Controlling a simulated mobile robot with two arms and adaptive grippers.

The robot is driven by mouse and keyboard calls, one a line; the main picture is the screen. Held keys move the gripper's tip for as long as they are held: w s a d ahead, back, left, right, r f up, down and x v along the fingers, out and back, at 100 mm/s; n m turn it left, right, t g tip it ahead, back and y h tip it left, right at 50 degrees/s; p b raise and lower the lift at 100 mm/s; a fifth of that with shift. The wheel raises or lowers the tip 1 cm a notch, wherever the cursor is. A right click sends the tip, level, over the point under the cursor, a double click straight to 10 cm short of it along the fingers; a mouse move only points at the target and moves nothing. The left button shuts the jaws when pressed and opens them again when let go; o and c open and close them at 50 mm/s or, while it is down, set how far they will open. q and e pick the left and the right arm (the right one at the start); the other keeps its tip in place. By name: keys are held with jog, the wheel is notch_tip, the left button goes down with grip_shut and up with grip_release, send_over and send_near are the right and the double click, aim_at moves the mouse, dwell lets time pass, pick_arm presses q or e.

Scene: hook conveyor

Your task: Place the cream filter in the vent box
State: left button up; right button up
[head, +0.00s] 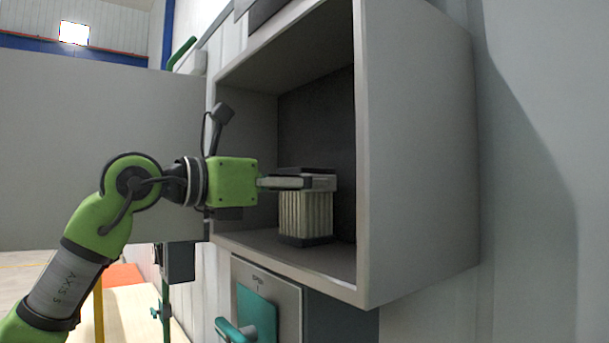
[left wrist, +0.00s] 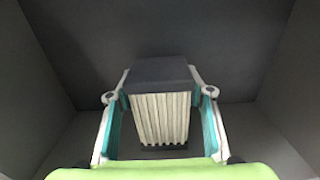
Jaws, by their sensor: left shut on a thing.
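The cream filter (head: 305,214) is a pleated block with dark end caps. It is upright inside the open grey vent box (head: 418,160), close above or on the box floor; I cannot tell if its base touches. My left gripper (head: 310,182) reaches in from the left and is shut on the filter near its top. In the left wrist view the filter (left wrist: 160,115) sits between the two fingers, with its dark cap toward the box's back wall. My right gripper is not in view.
The vent box has side walls, a floor and a dark back. A large grey panel (head: 90,160) stands at the left, behind my arm. Below the box is a grey unit with a teal panel (head: 257,312) and a teal handle (head: 235,331).

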pick_arm(q)
jog(key=shift+s+a, duration=0.15)
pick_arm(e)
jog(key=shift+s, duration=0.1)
pick_arm(q)
jog(key=shift+f, duration=0.15)
jog(key=o, duration=1)
jog(key=shift+o, duration=1.1)
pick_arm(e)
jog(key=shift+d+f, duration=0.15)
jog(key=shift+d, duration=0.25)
pick_arm(q)
jog(key=shift+a+b, duration=0.15)
jog(key=shift+b, duration=0.15)
jog(key=b+v, duration=0.5)
jog(key=v, duration=0.6)
jog(key=shift+s+a+r, duration=0.2)
jog(key=shift+s, duration=0.05)
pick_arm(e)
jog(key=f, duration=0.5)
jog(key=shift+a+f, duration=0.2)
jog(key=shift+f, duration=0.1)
